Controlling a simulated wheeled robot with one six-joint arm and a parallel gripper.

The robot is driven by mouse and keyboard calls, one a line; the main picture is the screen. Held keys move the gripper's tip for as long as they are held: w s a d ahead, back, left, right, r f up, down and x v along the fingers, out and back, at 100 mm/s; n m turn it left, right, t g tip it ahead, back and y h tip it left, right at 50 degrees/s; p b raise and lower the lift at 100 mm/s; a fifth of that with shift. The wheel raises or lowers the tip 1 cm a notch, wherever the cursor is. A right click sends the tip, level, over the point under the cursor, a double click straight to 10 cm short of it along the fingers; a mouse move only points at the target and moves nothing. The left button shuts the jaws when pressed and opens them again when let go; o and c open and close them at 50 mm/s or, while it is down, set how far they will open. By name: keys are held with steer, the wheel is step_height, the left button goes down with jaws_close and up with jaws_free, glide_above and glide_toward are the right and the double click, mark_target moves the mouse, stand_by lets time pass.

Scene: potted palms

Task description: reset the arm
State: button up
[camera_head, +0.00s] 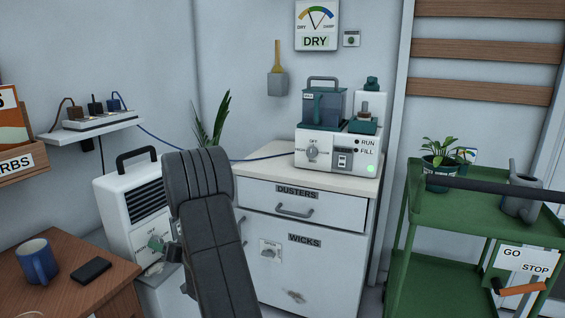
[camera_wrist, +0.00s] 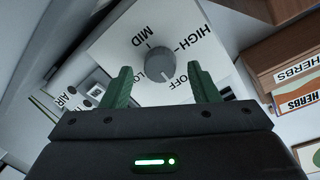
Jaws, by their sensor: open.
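My dark grey arm reaches up in the head view, in front of the white heater (camera_head: 125,200) and part of the cabinet. My gripper (camera_wrist: 161,88) has two green fingers spread apart with nothing between their tips. Beyond them in the wrist view is a white panel with a grey round knob (camera_wrist: 157,63), marked OFF, LOW, MID and HIGH. The knob appears just ahead of the fingertips; I cannot tell whether they touch it. In the head view, a green finger shows beside the heater's lower front, left of my arm.
A wooden table (camera_head: 60,275) with a blue mug (camera_head: 37,262) and a dark phone-like slab (camera_head: 91,271) is at left. A white cabinet (camera_head: 320,255) bears a humidifier-like machine (camera_head: 335,150).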

steer(key=shift+w+a, duration=0.25)
steer(key=shift+a, duration=0.3)
steer(key=shift+d, duration=0.1)
